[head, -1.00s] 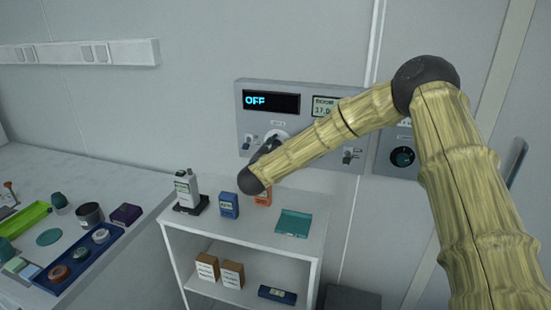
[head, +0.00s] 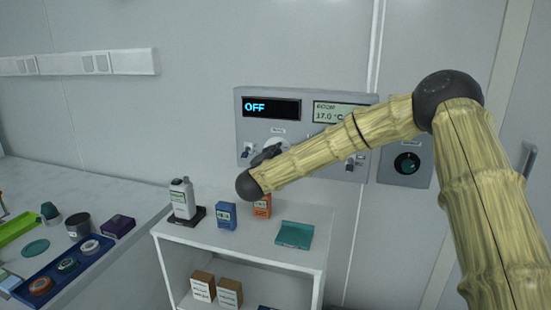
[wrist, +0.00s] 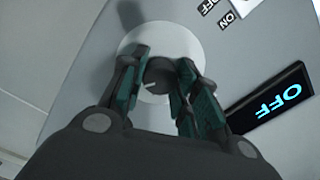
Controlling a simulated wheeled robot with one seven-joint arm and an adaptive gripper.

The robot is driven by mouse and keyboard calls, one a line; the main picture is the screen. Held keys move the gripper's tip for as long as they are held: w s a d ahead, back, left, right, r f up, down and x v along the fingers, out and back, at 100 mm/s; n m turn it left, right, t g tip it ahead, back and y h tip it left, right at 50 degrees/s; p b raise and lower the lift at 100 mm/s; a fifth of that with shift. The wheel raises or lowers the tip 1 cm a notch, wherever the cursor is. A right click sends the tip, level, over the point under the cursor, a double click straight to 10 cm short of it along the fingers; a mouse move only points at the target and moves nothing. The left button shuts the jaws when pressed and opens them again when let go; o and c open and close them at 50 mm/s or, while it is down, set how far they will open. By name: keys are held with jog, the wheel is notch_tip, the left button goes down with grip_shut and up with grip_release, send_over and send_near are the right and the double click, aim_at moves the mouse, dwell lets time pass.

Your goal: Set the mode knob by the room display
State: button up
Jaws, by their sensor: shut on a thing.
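The wall panel (head: 362,167) carries a dark display (head: 272,108) reading OFF in blue and a grey room display (head: 338,112) reading 17.0 °C. The mode knob is a dark knob (wrist: 157,78) on a white round dial (wrist: 193,44), with a light pointer mark on it. In the head view my arm hides the knob and most of the gripper.
Switches flank the dial, and another panel with a dark round knob (head: 406,163) is at the right. Below stands a white shelf (head: 225,243) with a white bottle (head: 183,197), a blue device (head: 227,215), an orange device (head: 262,207) and a teal tray (head: 294,234). A cluttered table is at left.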

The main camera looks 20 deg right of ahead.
jog(key=o, duration=0.7)
jog(key=shift+d, duration=0.1)
jog(key=o, duration=0.3)
jog(key=shift+s+d, duration=0.1)
jog(key=v, duration=1.2)
